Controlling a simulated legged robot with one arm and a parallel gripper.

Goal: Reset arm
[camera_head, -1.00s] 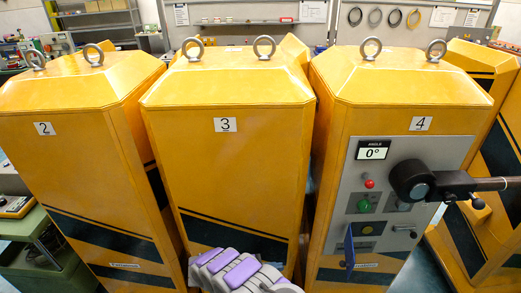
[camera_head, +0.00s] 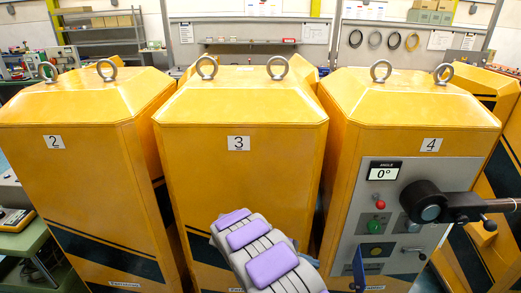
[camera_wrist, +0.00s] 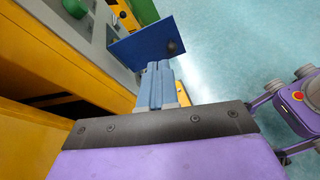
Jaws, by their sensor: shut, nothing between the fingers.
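My arm with purple pads rises at the bottom middle of the head view, in front of cabinet 3 (camera_head: 238,100). My gripper (camera_wrist: 158,68) shows in the wrist view as two blue-grey fingers pressed together, with nothing between them. The fingertips point toward a blue flap (camera_wrist: 146,42) on the grey panel (camera_wrist: 92,20) of cabinet 4 (camera_head: 415,105). Whether they touch the flap I cannot tell. The blue flap (camera_head: 358,268) stands out from the panel's lower left.
Cabinet 4's panel carries a display (camera_head: 384,172) reading 0°, a red button (camera_head: 380,204), a green button (camera_head: 376,227) and a black lever (camera_head: 470,205) reaching right. Cabinet 2 (camera_head: 70,110) stands at left. Clear floor (camera_wrist: 230,45) lies right of the fingers in the wrist view.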

